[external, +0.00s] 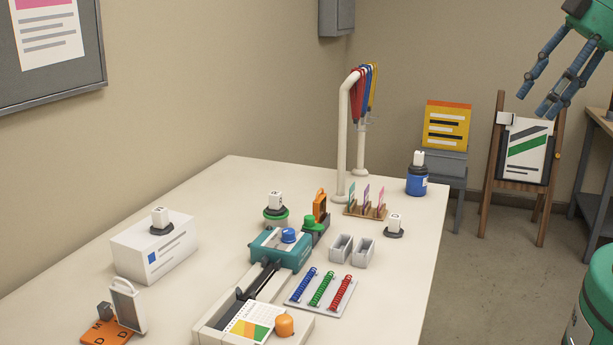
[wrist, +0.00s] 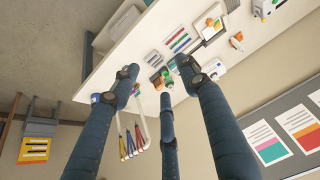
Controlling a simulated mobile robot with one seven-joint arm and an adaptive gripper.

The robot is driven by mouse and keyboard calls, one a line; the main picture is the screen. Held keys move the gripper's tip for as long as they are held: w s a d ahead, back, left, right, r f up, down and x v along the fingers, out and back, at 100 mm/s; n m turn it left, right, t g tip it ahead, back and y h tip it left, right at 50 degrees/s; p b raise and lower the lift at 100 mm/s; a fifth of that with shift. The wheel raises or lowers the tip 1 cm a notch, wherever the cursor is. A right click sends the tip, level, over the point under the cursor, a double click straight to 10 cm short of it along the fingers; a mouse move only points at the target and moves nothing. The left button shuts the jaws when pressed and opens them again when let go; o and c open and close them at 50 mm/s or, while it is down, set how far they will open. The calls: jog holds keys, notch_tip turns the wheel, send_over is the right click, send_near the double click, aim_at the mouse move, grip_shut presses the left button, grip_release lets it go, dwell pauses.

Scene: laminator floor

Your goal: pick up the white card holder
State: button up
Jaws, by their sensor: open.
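A white upright frame with a grey panel, which looks like the white card holder (external: 128,304), stands at the table's near left in the external view. It stands at the right edge of an orange card or plate (external: 105,328) with dark lettering. I cannot pick it out surely in the wrist view. My gripper (external: 538,98) is at the upper right of the external view, high up and far from the holder, beyond the table's right edge. Its blue fingers are spread and empty. They also show in the wrist view (wrist: 160,80), with the table beyond them.
On the table (external: 400,290) are a white box (external: 155,250), a teal machine (external: 281,250), a tray of coloured coils (external: 322,290) and two small bins (external: 352,250). A tall white stand with lanyards (external: 344,140) rises at the back. The table's right front is bare.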

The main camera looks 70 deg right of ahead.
jog(key=shift+w+r, duration=0.1)
jog(key=w+a+r+p, duration=0.1)
jog(key=w+a+r, duration=0.15)
jog(key=w, duration=0.65)
jog(key=w+a+r+p, duration=0.1)
jog(key=w+r, duration=0.2)
jog(key=w, duration=0.7)
jog(key=w+a+f+p, duration=0.1)
jog(key=w+a, duration=0.2)
jog(key=w, duration=0.6)
jog(key=w+a+f+p, duration=0.1)
jog(key=w+a+f, duration=0.15)
jog(key=w, duration=0.65)
jog(key=w+a+f+p, duration=0.1)
jog(key=w+a+f, duration=0.4)
jog(key=w, duration=0.3)
jog(key=w+a+f+p, duration=0.1)
jog(key=w+a+f, duration=0.3)
jog(key=w, duration=0.3)
jog(key=w+a+f, duration=0.3)
jog(key=f, duration=0.3)
jog(key=w+a+f+p, duration=0.1)
jog(key=w+a+f, duration=0.3)
jog(key=f, duration=0.2)
jog(key=w+a+f+g, duration=0.1)
jog(key=w+a+f, duration=0.3)
jog(key=f, duration=0.2)
jog(key=shift+a+f+p, duration=0.2)
jog(key=shift+a+p, duration=0.05)
jog(key=shift+p, duration=0.1)
